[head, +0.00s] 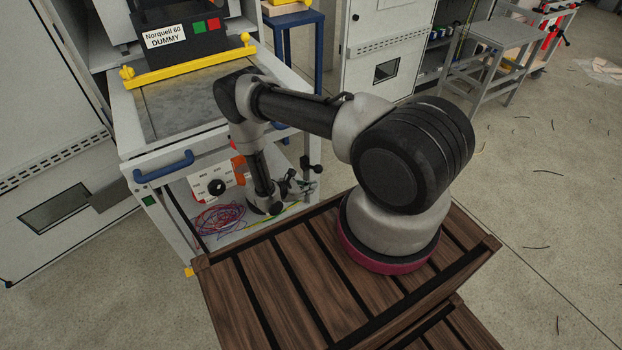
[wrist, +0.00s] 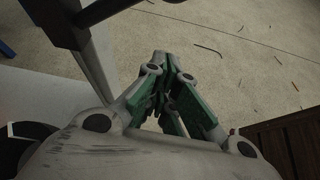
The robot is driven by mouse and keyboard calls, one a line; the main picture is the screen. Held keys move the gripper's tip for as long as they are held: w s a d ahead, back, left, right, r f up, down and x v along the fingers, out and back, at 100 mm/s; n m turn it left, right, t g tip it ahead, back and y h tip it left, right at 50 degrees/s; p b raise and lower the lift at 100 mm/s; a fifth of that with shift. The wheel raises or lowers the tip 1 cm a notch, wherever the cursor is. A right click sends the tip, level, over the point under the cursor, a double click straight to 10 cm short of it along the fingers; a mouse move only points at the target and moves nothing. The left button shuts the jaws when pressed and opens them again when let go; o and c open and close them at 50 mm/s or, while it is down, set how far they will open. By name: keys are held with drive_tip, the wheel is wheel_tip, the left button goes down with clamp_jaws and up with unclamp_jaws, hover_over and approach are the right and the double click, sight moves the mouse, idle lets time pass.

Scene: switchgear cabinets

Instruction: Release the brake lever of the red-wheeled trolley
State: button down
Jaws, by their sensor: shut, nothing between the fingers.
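A white trolley (head: 210,143) with a blue handle (head: 163,166) stands at the left in the head view. No red wheels show on it, so I cannot confirm it is the red-wheeled one. A black knobbed lever (head: 306,168) stands at its right front corner, probably the brake lever. My gripper (head: 298,187) is just below and left of that knob, small and partly lost against the trolley's lower shelf. In the wrist view my gripper (wrist: 167,62) is shut and empty, its green-padded fingers together. A dark bar (wrist: 62,22) crosses the upper left there, apart from the fingertips.
A black box (head: 180,30) labelled Norquell 60 DUMMY sits on the trolley behind a yellow bar (head: 190,63). Coiled cables (head: 218,218) lie on the lower shelf. Cabinets (head: 45,120) stand left and behind. The right floor is mostly clear.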

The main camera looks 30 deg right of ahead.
drive_tip(key=v, duration=1)
drive_tip(key=shift+w, duration=0.55)
drive_tip(key=shift+r, duration=0.15)
drive_tip(key=shift+s, duration=0.1)
